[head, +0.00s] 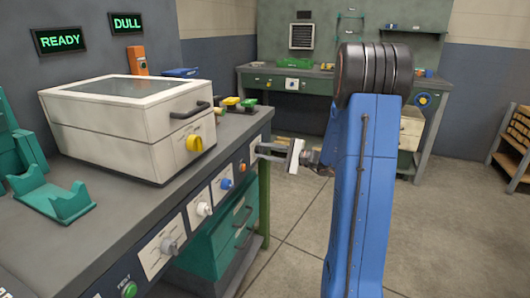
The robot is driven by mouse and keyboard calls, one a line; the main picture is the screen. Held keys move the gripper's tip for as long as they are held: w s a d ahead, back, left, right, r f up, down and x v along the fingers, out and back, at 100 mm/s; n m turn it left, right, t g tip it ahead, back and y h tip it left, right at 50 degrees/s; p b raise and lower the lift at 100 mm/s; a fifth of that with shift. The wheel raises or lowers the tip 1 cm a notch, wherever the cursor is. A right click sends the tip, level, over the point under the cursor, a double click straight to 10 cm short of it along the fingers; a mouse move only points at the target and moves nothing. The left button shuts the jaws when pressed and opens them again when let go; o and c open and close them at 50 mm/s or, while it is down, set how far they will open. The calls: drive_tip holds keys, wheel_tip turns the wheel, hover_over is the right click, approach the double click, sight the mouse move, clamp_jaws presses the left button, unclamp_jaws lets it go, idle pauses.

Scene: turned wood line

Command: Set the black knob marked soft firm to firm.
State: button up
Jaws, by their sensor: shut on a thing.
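My gripper (264,151) is at the right end of the bench's front face, reaching in from the right. It is shut on a small dark knob at a pale panel (255,143) there. The knob is mostly hidden by the fingers. Its soft and firm marks and its pointer cannot be read from here.
Along the same front face are a grey knob (168,245), a white knob (204,209), a blue knob (226,183) and a green button (129,289). A white lidded box (105,135) with a yellow knob (194,143) stands on the bench (50,255).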

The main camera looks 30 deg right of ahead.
drive_tip(key=shift+f+m, duration=0.1)
drive_tip(key=shift+m, duration=1.1)
drive_tip(key=o, duration=1.1)
drive_tip(key=shift+d, duration=0.1)
drive_tip(key=shift+c, duration=0.2)
drive_tip(key=v, duration=1.7)
drive_tip(key=shift+s, duration=0.2)
